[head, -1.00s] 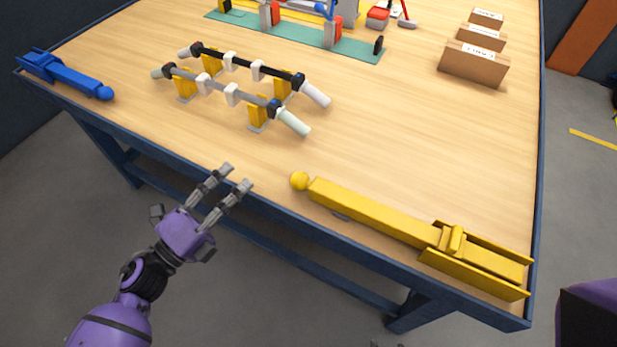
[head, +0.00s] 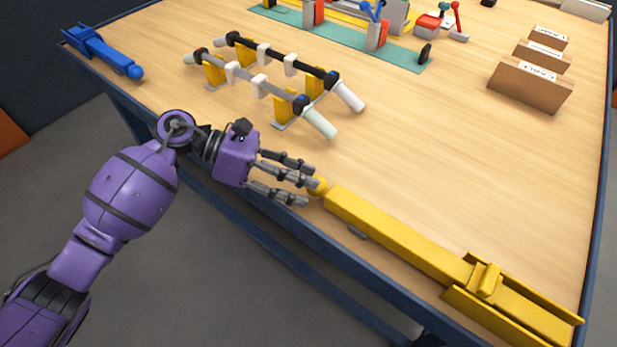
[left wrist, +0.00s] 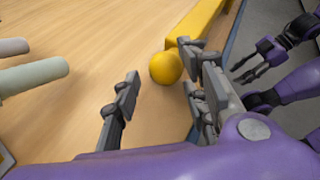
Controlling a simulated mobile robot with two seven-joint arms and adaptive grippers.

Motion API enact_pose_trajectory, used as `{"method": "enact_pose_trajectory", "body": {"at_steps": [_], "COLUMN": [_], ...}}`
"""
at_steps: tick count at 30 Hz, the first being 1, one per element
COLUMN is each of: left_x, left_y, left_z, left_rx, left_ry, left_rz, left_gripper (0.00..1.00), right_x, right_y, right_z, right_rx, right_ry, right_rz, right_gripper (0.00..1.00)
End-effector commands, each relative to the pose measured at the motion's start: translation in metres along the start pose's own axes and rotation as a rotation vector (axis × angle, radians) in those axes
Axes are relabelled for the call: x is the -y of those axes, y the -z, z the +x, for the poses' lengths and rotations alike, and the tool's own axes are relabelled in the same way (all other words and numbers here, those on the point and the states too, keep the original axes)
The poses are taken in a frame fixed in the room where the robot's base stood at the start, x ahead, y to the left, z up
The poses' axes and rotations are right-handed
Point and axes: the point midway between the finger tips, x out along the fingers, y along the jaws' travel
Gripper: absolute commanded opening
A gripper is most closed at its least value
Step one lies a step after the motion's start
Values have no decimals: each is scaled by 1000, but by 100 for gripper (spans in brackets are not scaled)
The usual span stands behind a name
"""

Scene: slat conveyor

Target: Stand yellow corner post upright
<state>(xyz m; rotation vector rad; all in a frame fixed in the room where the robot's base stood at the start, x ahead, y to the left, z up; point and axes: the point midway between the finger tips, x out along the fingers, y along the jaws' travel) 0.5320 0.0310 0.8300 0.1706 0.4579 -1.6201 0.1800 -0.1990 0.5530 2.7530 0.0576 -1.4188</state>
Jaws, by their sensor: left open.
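The yellow corner post (head: 400,235) lies flat along the table's front edge. Its round knob (head: 318,187) points left and its flanged base (head: 515,305) is at the right. My left gripper (head: 312,184) is open at the knob end, with fingers to either side of the knob. In the left wrist view the yellow knob (left wrist: 166,67) shows between the spread fingers, closer to the right-hand one; I cannot tell whether it touches. My right gripper (left wrist: 242,70) shows only in the left wrist view, beyond the table edge; its opening is unclear.
A blue post (head: 105,52) lies at the far left corner. A rack of two rollers on yellow supports (head: 283,108) stands behind my left gripper. Brown boxes (head: 530,85) stand at the right, and a green mat (head: 405,58) with fixtures at the back. The middle table is clear.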

Motion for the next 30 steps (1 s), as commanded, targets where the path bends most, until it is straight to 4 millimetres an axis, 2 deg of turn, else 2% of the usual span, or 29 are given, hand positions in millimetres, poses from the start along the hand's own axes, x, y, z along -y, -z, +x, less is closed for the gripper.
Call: {"method": "enact_pose_trajectory", "body": {"at_steps": [6,14,23,30], "left_x": [0,0,-1,-2], "left_y": [0,0,0,-1], "left_z": [17,18,17,16], "left_rx": [1,1,1,-1], "left_ry": [0,0,-3,-7], "left_rz": [-1,-1,-2,-1], "left_gripper": [40,39,0,0], "right_x": [0,-1,-1,-1], "right_y": [-1,-2,-3,-2], "right_z": [-1,-1,-1,-2], "right_rx": [3,5,7,7], "right_ry": [-1,-1,-2,-2], "right_rz": [0,1,1,1], "right_gripper": [40,40,40,40]}}
